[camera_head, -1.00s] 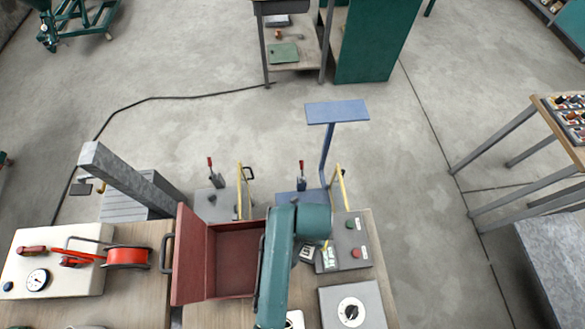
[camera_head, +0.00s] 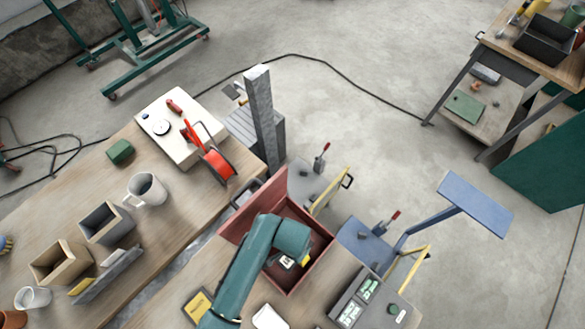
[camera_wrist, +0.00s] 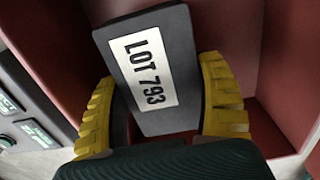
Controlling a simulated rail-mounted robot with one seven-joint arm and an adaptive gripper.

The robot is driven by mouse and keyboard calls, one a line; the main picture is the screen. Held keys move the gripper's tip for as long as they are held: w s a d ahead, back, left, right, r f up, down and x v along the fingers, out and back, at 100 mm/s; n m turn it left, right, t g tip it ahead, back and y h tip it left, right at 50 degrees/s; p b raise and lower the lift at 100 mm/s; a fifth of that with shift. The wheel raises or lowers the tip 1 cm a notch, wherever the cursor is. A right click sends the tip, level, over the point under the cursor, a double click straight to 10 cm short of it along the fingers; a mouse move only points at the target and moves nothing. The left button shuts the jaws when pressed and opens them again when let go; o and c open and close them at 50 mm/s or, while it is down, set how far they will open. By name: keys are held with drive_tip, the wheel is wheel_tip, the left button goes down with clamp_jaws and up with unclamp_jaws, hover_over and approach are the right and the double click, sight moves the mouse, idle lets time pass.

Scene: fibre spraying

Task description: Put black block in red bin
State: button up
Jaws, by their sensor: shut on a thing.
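The black block (camera_wrist: 152,75), a dark slab with a white "LOT 793" label, sits between the two yellow-padded fingers of my gripper (camera_wrist: 165,112) in the wrist view. My gripper is shut on it. The red bin (camera_head: 323,238) is an open box with a tall left wall, at the lower middle of the head view. My arm (camera_head: 245,262) reaches over the bin, and the block's white label shows below my wrist within the bin's outline. In the wrist view the red walls (camera_wrist: 285,85) surround the block. Whether it touches the bin floor cannot be told.
Right of the bin stands a grey control box (camera_head: 378,305) with green displays. A grey post (camera_head: 263,115) rises behind the bin.

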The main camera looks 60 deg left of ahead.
drive_tip(key=shift+w+f, duration=0.2)
drive_tip(key=shift+f, duration=1.9)
drive_tip(key=o, duration=1)
drive_tip(key=shift+f, duration=0.15)
drive_tip(key=shift+s, duration=0.1)
